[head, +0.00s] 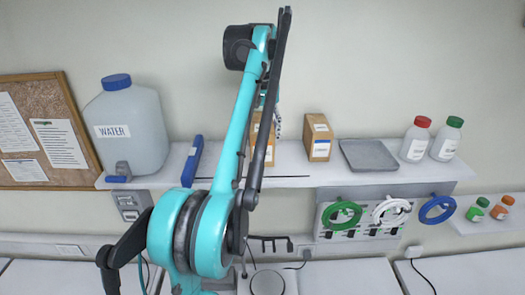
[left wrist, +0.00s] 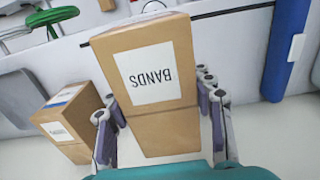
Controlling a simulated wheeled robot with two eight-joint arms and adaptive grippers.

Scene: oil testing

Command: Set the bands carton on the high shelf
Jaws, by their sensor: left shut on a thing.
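The bands carton (left wrist: 158,120) is a brown box with a white label reading BANDS, upside down in the left wrist view. My left gripper (left wrist: 162,128) is shut on it, with a finger along each side. In the head view the carton (head: 269,152) is mostly hidden behind my left arm, at the white high shelf (head: 400,178). I cannot tell whether its base touches the shelf. The gripper (head: 277,125) is largely hidden there too. My right gripper is in neither view.
A similar brown carton (head: 318,138) stands just right of it, then a grey tray (head: 368,155) and two white bottles, one red-capped (head: 415,140), one green-capped (head: 446,140). Left are a blue object (head: 192,160) and a water jug (head: 128,128). Coloured rings (head: 342,215) hang below.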

